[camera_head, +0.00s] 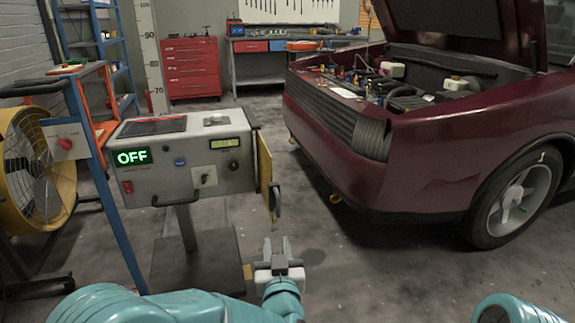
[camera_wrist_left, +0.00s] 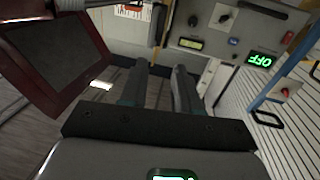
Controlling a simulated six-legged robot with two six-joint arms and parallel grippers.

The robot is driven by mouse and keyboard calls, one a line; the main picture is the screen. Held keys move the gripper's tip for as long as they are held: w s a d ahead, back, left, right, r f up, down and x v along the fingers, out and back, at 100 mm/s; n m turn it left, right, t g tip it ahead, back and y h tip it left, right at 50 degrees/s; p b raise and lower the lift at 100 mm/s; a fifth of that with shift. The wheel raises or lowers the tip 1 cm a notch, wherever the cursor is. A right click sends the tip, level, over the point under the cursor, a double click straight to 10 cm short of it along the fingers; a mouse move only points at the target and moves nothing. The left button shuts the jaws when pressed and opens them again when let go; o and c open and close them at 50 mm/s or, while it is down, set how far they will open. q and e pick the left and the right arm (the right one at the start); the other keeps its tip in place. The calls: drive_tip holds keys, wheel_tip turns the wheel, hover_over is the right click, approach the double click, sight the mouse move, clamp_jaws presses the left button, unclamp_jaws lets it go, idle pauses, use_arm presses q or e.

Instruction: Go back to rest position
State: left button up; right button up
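My left gripper (camera_head: 277,248) is low in the middle of the head view, in front of and to the right of the control box. Its two fingers are apart with nothing between them. The fingers also show in the left wrist view (camera_wrist_left: 160,85), with a gap between them. The gripper is clear of the control box and the car. At the lower right of the head view a teal part of my right arm shows; my right gripper is out of the picture.
The grey control box (camera_head: 188,163) reads OFF and stands on a post, its yellow side panel (camera_head: 264,172) swung out. A dark red car (camera_head: 430,150) with its hood up stands right. A yellow fan (camera_head: 35,165) is left. Bare floor (camera_head: 345,265) lies between box and car.

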use_arm(q)
drive_tip(key=a+f+g+y, duration=0.3)
drive_tip(key=a+f+g, duration=0.1)
drive_tip(key=a+f, duration=0.95)
drive_tip(key=s+a+f+g+h, duration=0.3)
drive_tip(key=s+f+g+h, duration=0.3)
drive_tip(key=s+f, duration=1.15)
drive_tip(key=s+d+f+g+h, duration=0.1)
drive_tip(key=s+d+f+g, duration=0.1)
drive_tip(key=s+d+g, duration=0.3)
drive_tip(key=s+d+f+g+h, duration=0.2)
drive_tip(key=s, duration=0.6)
wheel_tip(320, 180, up, 30)
drive_tip(key=p, duration=3)
drive_tip(key=shift+s+d+n+g, duration=0.15)
drive_tip(key=shift+s+n+g, duration=0.15)
drive_tip(key=shift+n, duration=0.1)
